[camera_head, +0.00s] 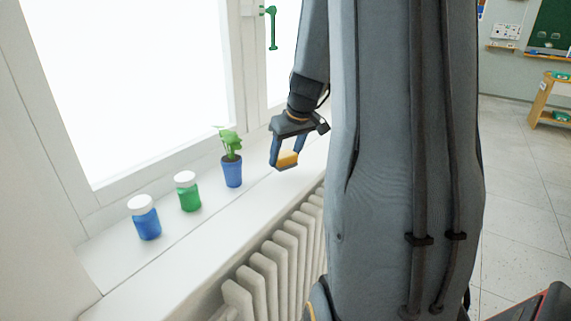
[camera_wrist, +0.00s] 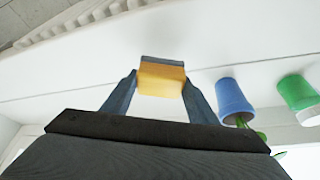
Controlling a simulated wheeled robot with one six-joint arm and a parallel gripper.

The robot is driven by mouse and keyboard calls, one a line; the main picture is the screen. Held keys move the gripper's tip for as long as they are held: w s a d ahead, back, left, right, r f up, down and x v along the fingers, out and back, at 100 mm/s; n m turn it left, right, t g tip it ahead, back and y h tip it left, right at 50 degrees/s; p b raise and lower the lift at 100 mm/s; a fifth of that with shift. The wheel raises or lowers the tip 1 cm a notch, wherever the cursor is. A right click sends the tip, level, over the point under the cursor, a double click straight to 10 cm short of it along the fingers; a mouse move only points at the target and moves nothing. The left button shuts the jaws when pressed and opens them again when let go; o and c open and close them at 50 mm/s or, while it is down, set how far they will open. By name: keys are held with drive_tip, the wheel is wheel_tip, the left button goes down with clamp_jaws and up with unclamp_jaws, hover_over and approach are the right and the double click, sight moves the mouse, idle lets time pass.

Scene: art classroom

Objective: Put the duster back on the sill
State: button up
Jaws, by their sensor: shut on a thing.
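The duster (camera_head: 287,159) is a small block with a yellow-orange body and a grey layer on one side. My gripper (camera_head: 286,161) is shut on it, one finger on each side, over the white window sill (camera_head: 204,216). In the wrist view the duster (camera_wrist: 161,79) sits between the fingertips of my gripper (camera_wrist: 160,84), with the sill (camera_wrist: 60,87) behind it. I cannot tell whether the duster touches the sill or hangs just above it.
A potted plant in a blue pot (camera_head: 232,172) stands left of my gripper. Further left are a green jar (camera_head: 188,192) and a blue jar (camera_head: 145,218), both with white lids. A white radiator (camera_head: 270,277) runs below the sill's front edge. The window is behind.

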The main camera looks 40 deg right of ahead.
sight(286, 164)
drive_tip(key=shift+f, duration=1.6)
drive_tip(key=shift+d, duration=0.1)
drive_tip(key=o, duration=1)
drive_tip(key=shift+f, duration=0.1)
drive_tip(key=b+v, duration=0.1)
drive_tip(key=v, duration=1.1)
